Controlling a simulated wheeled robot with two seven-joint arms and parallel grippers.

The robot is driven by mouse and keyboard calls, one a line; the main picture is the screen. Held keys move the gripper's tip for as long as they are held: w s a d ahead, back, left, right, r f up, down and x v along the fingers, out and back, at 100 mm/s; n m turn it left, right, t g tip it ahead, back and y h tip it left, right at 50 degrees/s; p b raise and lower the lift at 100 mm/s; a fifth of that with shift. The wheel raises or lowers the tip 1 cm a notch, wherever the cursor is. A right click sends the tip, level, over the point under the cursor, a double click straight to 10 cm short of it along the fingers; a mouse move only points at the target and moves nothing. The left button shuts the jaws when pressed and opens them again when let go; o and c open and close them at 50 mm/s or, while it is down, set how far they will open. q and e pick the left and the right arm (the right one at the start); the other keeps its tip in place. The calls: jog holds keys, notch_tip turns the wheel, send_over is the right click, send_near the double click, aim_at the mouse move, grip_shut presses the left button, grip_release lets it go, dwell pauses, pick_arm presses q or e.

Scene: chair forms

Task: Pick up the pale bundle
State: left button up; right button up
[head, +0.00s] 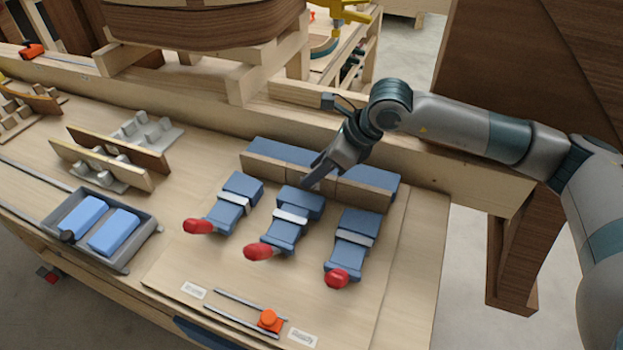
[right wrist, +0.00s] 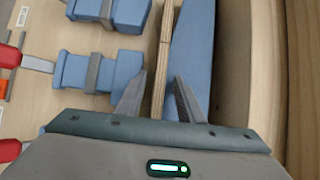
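The pale bundle (right wrist: 161,50), a stack of thin wooden strips on edge, stands along the long blue block (right wrist: 199,45) in the right wrist view. In the head view, brown strips (head: 263,169) show along the front of the blue block (head: 283,151); my right gripper hides the middle. My right gripper (head: 308,182) reaches down there from the right. In the right wrist view its fingers (right wrist: 162,76) are apart, one on each side of the bundle, with gaps visible. The finger on the right overlaps the blue block in the picture. My left gripper is out of view.
Three blue clamps with red handles (head: 291,217) stand close in front of the strips. A grey tray (head: 143,241) with two blue blocks lies left. Curved wooden pieces on forms (head: 108,163) stand farther left. A wooden rail (head: 440,165) runs behind.

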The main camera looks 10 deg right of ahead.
grip_shut()
jog(key=shift+r, duration=0.15)
jog(key=shift+r, duration=0.5)
jog(key=r, duration=0.3)
jog(key=shift+d+r+p, duration=0.15)
jog(key=shift+d+p, duration=0.1)
jog(key=shift+p, duration=0.05)
jog(key=s+d+r, duration=0.2)
jog(key=d+r, duration=0.4)
jog(key=d, duration=0.5)
jog(key=shift+r, duration=0.3)
